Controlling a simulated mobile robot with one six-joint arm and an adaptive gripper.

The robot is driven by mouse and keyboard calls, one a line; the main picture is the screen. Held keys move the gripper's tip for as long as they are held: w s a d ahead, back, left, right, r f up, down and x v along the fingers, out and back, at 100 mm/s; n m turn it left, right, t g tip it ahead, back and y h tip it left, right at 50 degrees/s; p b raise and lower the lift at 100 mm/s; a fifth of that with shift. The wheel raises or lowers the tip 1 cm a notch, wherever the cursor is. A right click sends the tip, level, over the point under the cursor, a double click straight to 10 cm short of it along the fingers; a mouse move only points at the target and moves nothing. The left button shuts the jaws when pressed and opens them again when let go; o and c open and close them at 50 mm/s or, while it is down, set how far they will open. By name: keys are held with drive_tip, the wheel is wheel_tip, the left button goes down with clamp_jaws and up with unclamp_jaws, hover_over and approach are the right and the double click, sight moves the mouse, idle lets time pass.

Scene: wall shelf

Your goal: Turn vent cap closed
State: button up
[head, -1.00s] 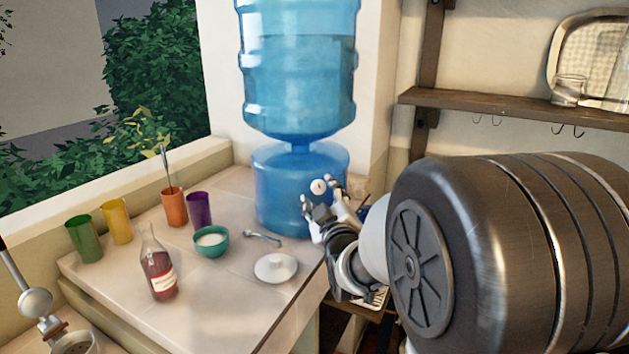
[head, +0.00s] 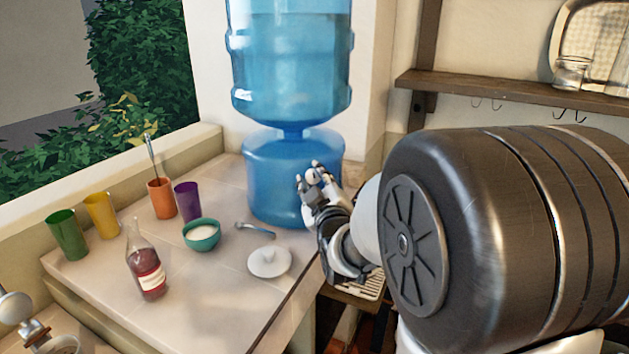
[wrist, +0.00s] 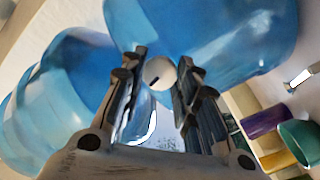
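The vent cap (wrist: 160,72) is a small round white knob with a short dark slanted mark, on the lower blue body of the water dispenser (head: 270,180). In the head view the cap (head: 311,175) is partly hidden by my fingers. My gripper (head: 315,178) is at the dispenser's right front side. In the wrist view my gripper (wrist: 162,62) is open, with one finger on each side of the cap. A narrow gap seems to show between the cap and the fingers; I cannot tell whether either touches it.
A wooden shelf (head: 500,92) is at the right.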

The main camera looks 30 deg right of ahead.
drive_tip(key=c, duration=0.5)
drive_tip(key=shift+m, duration=0.3)
drive_tip(key=m, duration=0.4)
drive_tip(key=shift+d+r+m+g, duration=0.1)
drive_tip(key=shift+r+m+g, duration=0.05)
drive_tip(key=shift+m+g, duration=0.2)
drive_tip(key=m+y, duration=0.1)
drive_tip(key=m, duration=0.3)
drive_tip(key=shift+r+m, duration=0.1)
drive_tip(key=shift+m, duration=0.25)
drive_tip(key=m+y+p, duration=0.1)
drive_tip(key=m+p, duration=0.1)
drive_tip(key=m, duration=0.2)
drive_tip(key=shift+d+r+g+p, duration=0.15)
drive_tip(key=shift+g+p, duration=0.1)
drive_tip(key=shift+p, duration=0.15)
drive_tip(key=m+y+p, duration=0.1)
drive_tip(key=m+p, duration=0.2)
drive_tip(key=m, duration=0.1)
drive_tip(key=shift+m, duration=0.4)
drive_tip(key=shift+f+p, duration=0.2)
drive_tip(key=shift+p, duration=0.1)
